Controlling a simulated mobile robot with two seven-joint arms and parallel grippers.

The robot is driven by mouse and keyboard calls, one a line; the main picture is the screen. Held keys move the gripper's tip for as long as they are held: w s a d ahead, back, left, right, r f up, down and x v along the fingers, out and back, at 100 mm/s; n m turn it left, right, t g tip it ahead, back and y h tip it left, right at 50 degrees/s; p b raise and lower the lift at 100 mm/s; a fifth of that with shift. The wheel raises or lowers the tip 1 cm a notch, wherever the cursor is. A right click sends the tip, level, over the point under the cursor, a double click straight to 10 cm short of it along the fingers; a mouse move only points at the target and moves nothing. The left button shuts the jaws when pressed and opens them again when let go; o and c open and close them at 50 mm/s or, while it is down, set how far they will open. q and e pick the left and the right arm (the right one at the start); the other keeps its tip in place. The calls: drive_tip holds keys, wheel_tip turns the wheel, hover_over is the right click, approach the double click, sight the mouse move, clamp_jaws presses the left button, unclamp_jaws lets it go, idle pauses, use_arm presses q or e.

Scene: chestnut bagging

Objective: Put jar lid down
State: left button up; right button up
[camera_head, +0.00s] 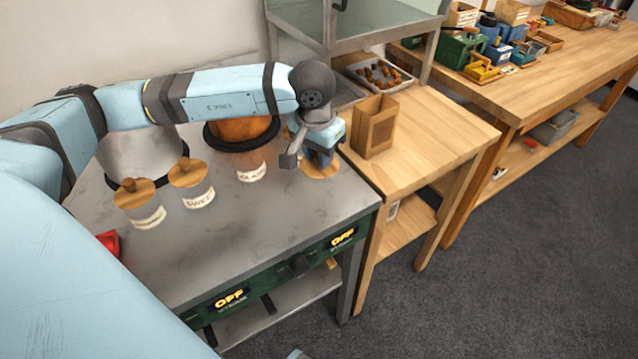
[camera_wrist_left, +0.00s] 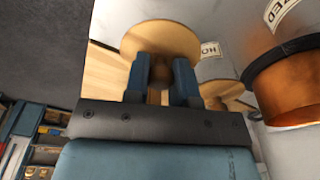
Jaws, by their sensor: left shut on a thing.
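My left gripper (camera_head: 320,160) is shut on the knob of a round wooden jar lid (camera_head: 322,171), near the right edge of the grey metal worktop (camera_head: 240,235). In the left wrist view the fingers (camera_wrist_left: 162,75) clasp the knob, and the lid's disc (camera_wrist_left: 150,35) lies beyond them. I cannot tell whether the lid touches the worktop. An open glass jar (camera_head: 251,166) with a white label stands to the left of the gripper. Two jars with wooden lids (camera_head: 187,172) (camera_head: 134,192) stand further left. My right gripper does not show.
A copper pot (camera_head: 242,132) with a dark rim stands behind the open jar; it shows in the wrist view (camera_wrist_left: 288,92). A paper bag (camera_head: 373,126) stands on the wooden table (camera_head: 440,125) at right. A chestnut tray (camera_head: 356,82) is behind it.

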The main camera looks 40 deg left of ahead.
sight(316, 159)
use_arm(q)
wheel_tip(316, 159, down, 9)
drive_tip(key=shift+r, duration=0.1)
idle(0.3)
drive_tip(key=shift+f+b, duration=0.25)
drive_tip(key=shift+b, duration=0.05)
drive_tip(key=o, duration=0.9)
drive_tip(key=shift+r, duration=0.15)
drive_tip(key=shift+r+p, duration=0.25)
drive_tip(key=shift+p, duration=0.15)
drive_tip(key=r, duration=0.4)
drive_tip(key=s+r, duration=0.1)
drive_tip(key=r, duration=0.6)
drive_tip(key=shift+s+r, duration=0.25)
drive_tip(key=shift+r, duration=0.05)
